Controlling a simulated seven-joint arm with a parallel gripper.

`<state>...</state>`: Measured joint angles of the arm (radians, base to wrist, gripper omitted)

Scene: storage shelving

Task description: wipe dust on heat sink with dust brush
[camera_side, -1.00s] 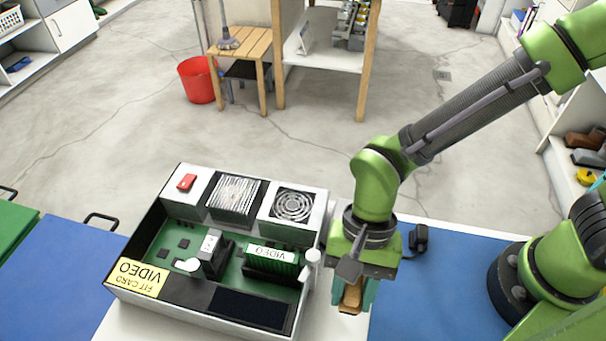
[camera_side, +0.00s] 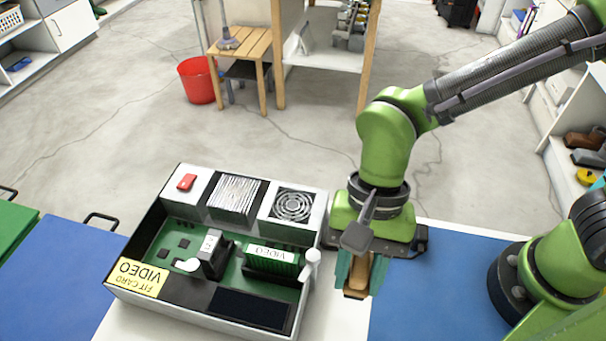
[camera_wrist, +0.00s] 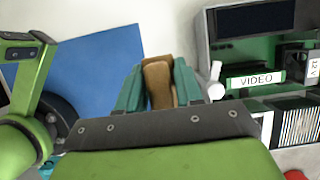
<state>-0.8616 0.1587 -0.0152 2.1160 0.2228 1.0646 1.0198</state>
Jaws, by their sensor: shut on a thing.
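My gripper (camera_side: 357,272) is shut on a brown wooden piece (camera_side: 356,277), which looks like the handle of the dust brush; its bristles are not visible. In the wrist view the brown piece (camera_wrist: 158,84) sits between the two teal fingers (camera_wrist: 159,86). The gripper is just right of the open grey case, apart from it. The heat sink, a block with light fins (camera_side: 235,194), is at the back of the case, left of the round fan grille (camera_side: 293,205). It also shows at the lower right of the wrist view (camera_wrist: 301,126). Dust cannot be made out.
The open case (camera_side: 200,310) holds a green board with a card labelled VIDEO (camera_side: 271,256). A white knob-ended lever (camera_side: 312,262) stands at its right side, near my gripper. A red switch (camera_side: 187,181) is at the back left. The blue mat (camera_side: 450,275) at right has clear room.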

